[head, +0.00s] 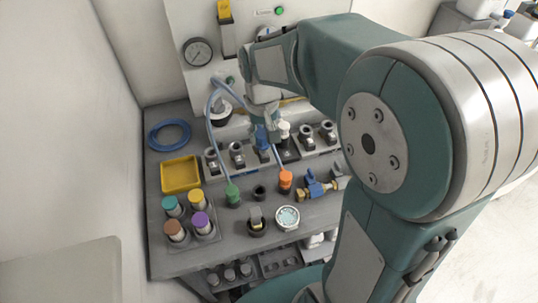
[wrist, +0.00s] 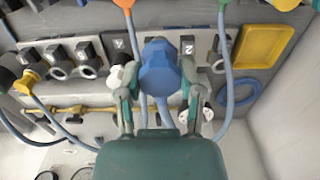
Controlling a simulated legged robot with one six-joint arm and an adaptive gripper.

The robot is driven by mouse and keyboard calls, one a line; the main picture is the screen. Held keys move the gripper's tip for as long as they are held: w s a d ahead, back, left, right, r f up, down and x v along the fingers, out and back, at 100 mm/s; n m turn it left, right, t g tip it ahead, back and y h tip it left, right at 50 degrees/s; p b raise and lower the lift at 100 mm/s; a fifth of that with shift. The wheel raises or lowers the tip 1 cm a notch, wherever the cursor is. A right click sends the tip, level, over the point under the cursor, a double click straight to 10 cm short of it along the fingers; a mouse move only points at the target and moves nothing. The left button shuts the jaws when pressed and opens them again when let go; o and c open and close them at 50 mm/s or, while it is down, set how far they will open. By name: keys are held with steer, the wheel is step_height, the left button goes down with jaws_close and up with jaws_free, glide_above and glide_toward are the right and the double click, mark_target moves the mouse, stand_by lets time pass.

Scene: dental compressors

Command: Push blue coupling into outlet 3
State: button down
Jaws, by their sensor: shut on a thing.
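The blue coupling (wrist: 160,72) sits between the fingers of my gripper (wrist: 160,92) in the wrist view, and the gripper is shut on it. In the head view my gripper (head: 265,127) is over the outlet row, with the blue coupling (head: 262,141) just below its fingers. The row has grey outlets such as one at the left (head: 237,152) and one at the right (head: 306,138). The coupling lines up with the space between the outlets marked 2 (wrist: 188,46) and 4 (wrist: 119,44). It hides outlet 3, so I cannot tell how deep it sits.
A white coupling (head: 285,132) stands beside the blue one. Green (head: 232,192) and orange (head: 286,180) couplings with hoses stand in front. A yellow tray (head: 181,175), a coiled blue hose (head: 169,134) and a gauge (head: 198,51) are on the left. Hoses pass close to my gripper.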

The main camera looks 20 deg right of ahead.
steer(key=w+d+f, duration=0.2)
steer(key=w+f, duration=0.1)
steer(key=w, duration=0.8)
steer(key=shift+w+f, duration=0.1)
steer(key=shift+f, duration=2.55)
steer(key=shift+f, duration=0.1)
steer(key=shift+f, duration=1.15)
steer(key=shift+c, duration=0.8)
jaws_free()
steer(key=shift+f, duration=0.1)
step_height(320, 180, up, 12)
